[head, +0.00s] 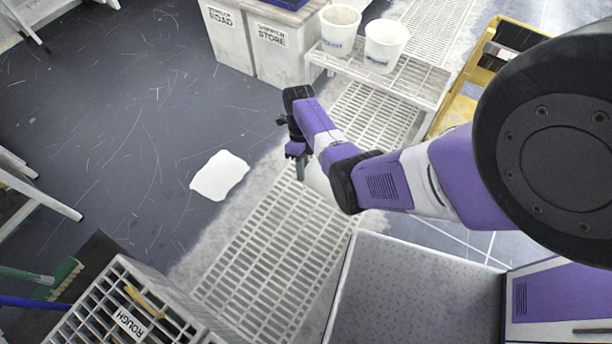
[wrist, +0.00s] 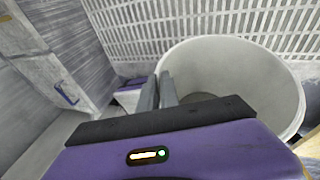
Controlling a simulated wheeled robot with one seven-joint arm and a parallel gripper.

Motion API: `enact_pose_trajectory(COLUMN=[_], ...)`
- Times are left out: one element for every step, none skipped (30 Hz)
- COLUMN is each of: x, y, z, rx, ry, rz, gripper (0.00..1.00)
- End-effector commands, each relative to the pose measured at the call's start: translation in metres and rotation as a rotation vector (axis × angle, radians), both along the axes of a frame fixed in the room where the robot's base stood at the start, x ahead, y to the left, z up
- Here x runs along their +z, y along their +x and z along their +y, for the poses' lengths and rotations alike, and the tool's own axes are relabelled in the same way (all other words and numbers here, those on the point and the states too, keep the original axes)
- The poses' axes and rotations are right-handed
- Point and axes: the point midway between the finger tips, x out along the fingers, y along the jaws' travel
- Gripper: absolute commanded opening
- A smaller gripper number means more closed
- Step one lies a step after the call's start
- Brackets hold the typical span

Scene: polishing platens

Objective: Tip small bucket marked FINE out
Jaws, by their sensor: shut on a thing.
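My gripper (wrist: 158,92) is shut on the rim of a white bucket (wrist: 245,70) in the wrist view. The bucket's mouth is open toward the camera, and something grey shows low inside it. No mark on this bucket is visible, so I cannot tell whether it reads FINE. In the head view my gripper (head: 300,170) hangs over the edge of the pale floor grating, and my arm hides most of the held bucket (head: 319,180).
Two white buckets (head: 339,30) (head: 385,46) with unreadable labels stand on a slatted bench (head: 405,80). Bins (head: 232,45) (head: 283,58) marked ROAD and STORE stand left of it. A crate (head: 130,322) marked ROUGH is at lower left. A white patch (head: 219,175) lies on open dark floor.

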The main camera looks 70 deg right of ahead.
Motion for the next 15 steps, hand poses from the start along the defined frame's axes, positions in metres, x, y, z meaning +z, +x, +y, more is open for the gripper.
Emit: enact_pose_trajectory(x=[-0.0039,-0.0043,-0.0045,-0.0043,-0.0041,-0.0037,-0.0036,-0.0033,-0.0032,-0.003,-0.0029,-0.0028,-0.0028,-0.0028,-0.0028], y=[0.0027,0.0031,0.0035,0.0039,0.0043,0.0045,0.0046,0.0046,0.0046,0.0045,0.0045,0.0045,0.0045,0.0045,0.0046], z=[-0.0011,-0.0013,-0.0014,-0.0017,-0.0019,-0.002,-0.002,-0.0019,-0.0018,-0.0017,-0.0017,-0.0017,-0.0017,-0.0016,-0.0017], rx=[0.001,0.0,0.001,0.0,0.001,0.001,0.0,0.0,0.0,0.0,0.0,0.0,0.0,0.0,0.0], ry=[0.005,0.006,0.01,0.011,0.012,0.013,0.014,0.015,0.016,0.016,0.016,0.016,0.016,0.016,0.016], rz=[0.012,0.019,0.028,0.032,0.036,0.04,0.042,0.045,0.046,0.046,0.046,0.046,0.046,0.046,0.045], gripper=[0.0,0.0,0.0,0.0,0.0,0.0,0.0,0.0,0.0,0.0,0.0,0.0,0.0,0.0,0.0])
